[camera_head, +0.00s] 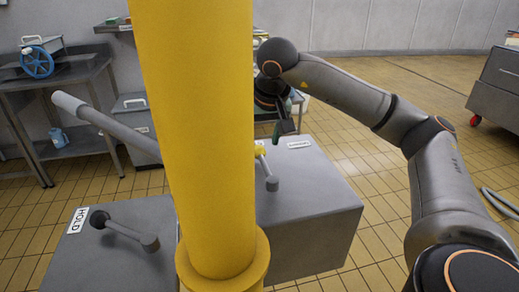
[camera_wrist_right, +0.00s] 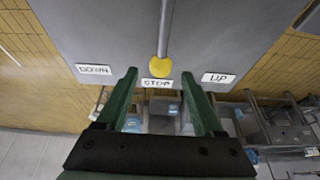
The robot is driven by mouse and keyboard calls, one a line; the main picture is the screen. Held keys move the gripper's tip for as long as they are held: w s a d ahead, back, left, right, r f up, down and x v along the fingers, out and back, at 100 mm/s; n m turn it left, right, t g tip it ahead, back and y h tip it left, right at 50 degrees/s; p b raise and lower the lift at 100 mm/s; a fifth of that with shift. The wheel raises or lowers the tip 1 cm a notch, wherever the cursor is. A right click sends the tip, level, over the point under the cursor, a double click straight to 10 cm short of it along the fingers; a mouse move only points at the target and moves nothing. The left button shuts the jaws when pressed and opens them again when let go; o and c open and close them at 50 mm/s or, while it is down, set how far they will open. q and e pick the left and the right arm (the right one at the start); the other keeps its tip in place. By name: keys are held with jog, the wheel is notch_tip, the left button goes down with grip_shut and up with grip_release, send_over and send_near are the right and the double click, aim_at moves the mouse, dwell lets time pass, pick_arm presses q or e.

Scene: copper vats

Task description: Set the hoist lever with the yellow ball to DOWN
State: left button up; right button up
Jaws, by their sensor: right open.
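The hoist lever is a grey rod (camera_wrist_right: 166,25) with a yellow ball (camera_wrist_right: 160,67) on its end. In the right wrist view the ball points at the STOP label (camera_wrist_right: 160,82), between the DOWN label (camera_wrist_right: 94,69) on the left and the UP label (camera_wrist_right: 218,77) on the right. In the head view the ball (camera_head: 260,150) is partly hidden by the yellow post. My right gripper (camera_wrist_right: 159,75) is open, with its green fingertips on either side of the ball in the picture; I cannot tell the depth gap. It also shows in the head view (camera_head: 284,130). My left gripper is not in view.
A thick yellow post (camera_head: 198,120) stands in front of the lever's grey box (camera_head: 310,215). At left, a second grey box (camera_head: 75,260) carries a black-ball lever (camera_head: 98,219) and a HOLD label (camera_head: 77,220). A grey bar (camera_head: 110,125) slants behind the post.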

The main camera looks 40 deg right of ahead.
aim_at(260, 148)
jog(key=shift+x, duration=2)
jog(key=shift+c, duration=0.3)
grip_shut()
